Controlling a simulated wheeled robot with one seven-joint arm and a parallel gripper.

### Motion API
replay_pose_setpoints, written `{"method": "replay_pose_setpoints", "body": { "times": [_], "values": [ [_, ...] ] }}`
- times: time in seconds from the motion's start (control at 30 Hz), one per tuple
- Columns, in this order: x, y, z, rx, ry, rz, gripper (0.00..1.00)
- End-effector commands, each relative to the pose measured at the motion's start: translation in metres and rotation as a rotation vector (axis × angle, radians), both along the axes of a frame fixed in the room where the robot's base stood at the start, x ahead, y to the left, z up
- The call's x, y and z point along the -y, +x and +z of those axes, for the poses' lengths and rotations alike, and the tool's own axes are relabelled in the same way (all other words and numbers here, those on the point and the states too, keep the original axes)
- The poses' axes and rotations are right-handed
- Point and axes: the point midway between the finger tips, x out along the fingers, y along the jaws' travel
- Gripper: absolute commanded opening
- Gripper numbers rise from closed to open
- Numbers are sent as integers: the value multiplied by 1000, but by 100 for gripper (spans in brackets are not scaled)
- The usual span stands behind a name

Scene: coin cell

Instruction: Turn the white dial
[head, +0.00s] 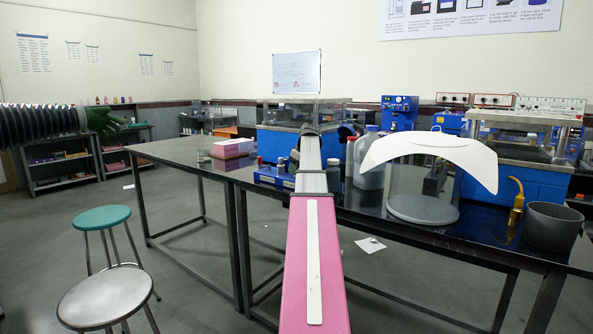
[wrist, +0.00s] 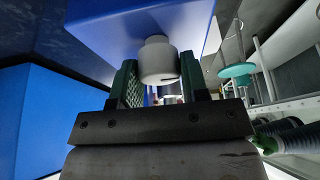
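The white dial (wrist: 158,60) is a short round knob on the face of a blue box (wrist: 110,25) in the wrist view. My gripper (wrist: 160,80) has its two green-padded fingers on either side of the dial, with no clear gap on either side. The dial's near end has a dark notch at its lower right. In the head view my arm reaches out to the blue-based unit with a clear top (head: 275,140) on the bench; the arm hides the dial and the fingers there.
A dark bench (head: 185,152) carries a pink box (head: 232,147), a grey bottle (head: 368,165), a curved white sheet over a round grey base (head: 423,210), and a grey pot (head: 552,227). Two stools (head: 107,217) stand at the left. Open floor lies left of the bench.

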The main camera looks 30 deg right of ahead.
Motion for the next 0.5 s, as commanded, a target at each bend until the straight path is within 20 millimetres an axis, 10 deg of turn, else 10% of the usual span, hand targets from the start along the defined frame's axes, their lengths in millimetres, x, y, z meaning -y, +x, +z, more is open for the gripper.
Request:
{"method": "replay_pose_setpoints", "body": {
  "times": [0.5],
  "values": [
    [-1,-1,0,1,-2,-106,18]
  ]
}}
